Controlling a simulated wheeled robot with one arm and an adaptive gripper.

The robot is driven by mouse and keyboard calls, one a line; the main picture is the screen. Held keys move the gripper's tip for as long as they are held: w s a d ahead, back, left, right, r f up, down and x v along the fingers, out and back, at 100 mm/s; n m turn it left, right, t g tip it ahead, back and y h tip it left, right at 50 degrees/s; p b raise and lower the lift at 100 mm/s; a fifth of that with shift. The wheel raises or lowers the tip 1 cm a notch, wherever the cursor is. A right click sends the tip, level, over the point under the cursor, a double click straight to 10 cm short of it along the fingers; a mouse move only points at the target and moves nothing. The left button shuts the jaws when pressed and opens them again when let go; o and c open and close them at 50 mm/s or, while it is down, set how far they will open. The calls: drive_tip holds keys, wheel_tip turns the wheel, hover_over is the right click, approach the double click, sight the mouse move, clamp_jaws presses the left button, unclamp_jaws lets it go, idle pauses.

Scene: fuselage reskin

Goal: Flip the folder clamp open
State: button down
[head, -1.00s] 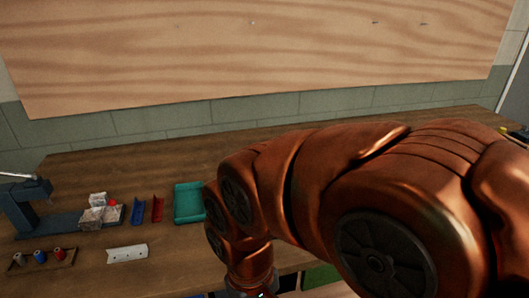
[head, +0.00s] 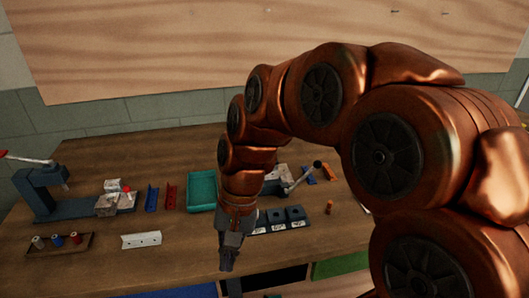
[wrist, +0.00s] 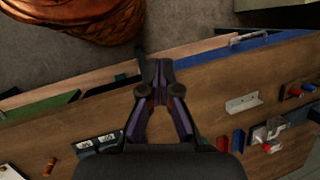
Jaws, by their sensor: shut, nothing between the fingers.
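My gripper (head: 228,262) points down near the front edge of the bench in the head view. In the wrist view its two fingers (wrist: 158,70) are together with nothing between them, over the bench's edge. A bench device with a slanted lever ending in a black ball (head: 317,164) stands behind my arm, partly hidden; it may be the folder, but I cannot tell its clamp. Another grey-blue device (head: 40,190) with a pale lever stands at the far left. My gripper touches neither.
The wooden bench (head: 185,250) holds a teal tray (head: 202,190), a white angle piece (head: 141,240), blue and red channels (head: 171,196), a bobbin rack (head: 60,245) and a block holder (head: 280,228). Coloured sheets (head: 340,266) stand below the front edge. The wall is behind.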

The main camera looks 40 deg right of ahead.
drive_tip(key=w+d+r+m+t+y+p, duration=0.1)
drive_tip(key=w+d+r+m+t+y, duration=0.15)
drive_tip(key=w+d+m, duration=0.5)
drive_tip(key=w+d+r+m+t+y, duration=0.1)
drive_tip(key=w+d+m+t+y, duration=0.3)
drive_tip(key=w, duration=0.6)
drive_tip(key=w+d+m+t, duration=0.1)
drive_tip(key=d+m, duration=0.4)
drive_tip(key=d, duration=0.6)
drive_tip(key=w+d+f+m+t+p, duration=0.1)
drive_tip(key=d+m+t, duration=0.2)
drive_tip(key=d, duration=0.8)
drive_tip(key=m+h, duration=0.1)
drive_tip(key=m, duration=0.1)
drive_tip(key=shift+w+d+m, duration=0.3)
drive_tip(key=shift+w+m, duration=0.05)
drive_tip(key=shift+w, duration=0.05)
drive_tip(key=shift+f, duration=0.1)
drive_tip(key=p+x, duration=0.2)
drive_tip(key=x, duration=0.8)
drive_tip(key=shift+p, duration=0.3)
